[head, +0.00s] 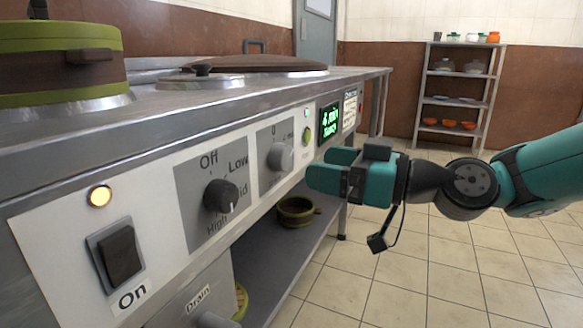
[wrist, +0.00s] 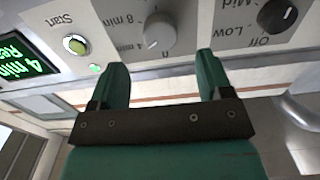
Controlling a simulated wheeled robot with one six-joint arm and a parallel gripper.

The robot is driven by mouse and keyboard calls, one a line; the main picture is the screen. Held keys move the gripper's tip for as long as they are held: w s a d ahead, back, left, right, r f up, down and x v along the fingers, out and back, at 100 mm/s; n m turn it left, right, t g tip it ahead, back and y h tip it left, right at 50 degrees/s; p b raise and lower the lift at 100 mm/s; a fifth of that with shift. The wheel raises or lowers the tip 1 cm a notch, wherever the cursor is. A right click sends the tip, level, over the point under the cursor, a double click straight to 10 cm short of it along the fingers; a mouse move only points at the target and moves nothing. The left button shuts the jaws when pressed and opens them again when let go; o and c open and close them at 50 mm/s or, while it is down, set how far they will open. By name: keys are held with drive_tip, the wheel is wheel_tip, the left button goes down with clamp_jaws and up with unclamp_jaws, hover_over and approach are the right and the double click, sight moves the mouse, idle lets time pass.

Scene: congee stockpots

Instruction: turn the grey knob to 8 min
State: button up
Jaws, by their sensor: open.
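The grey knob (head: 280,157) sits on a grey scale plate on the stove's front panel, right of the black knob. It also shows in the wrist view (wrist: 158,33), with "8 min", "4 min" and 0 printed around it. My teal gripper (head: 322,170) is open and empty in front of the panel. In the wrist view its fingertips (wrist: 161,60) are apart, short of the knob and not touching it.
The black heat knob (head: 220,196), the rocker switch (head: 119,255) marked On and a lit lamp (head: 99,196) are further left. A green start button (head: 307,135) sits beside the display. A pot (head: 297,211) stands on the lower shelf. The floor on the right is clear.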

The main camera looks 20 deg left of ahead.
sight(288, 160)
drive_tip(key=a, duration=0.4)
drive_tip(key=a+b, duration=0.1)
drive_tip(key=a, duration=0.1)
drive_tip(key=shift+w+a, duration=0.15)
drive_tip(key=shift+w, duration=0.1)
drive_tip(key=shift+c, duration=0.4)
drive_tip(key=c, duration=0.8)
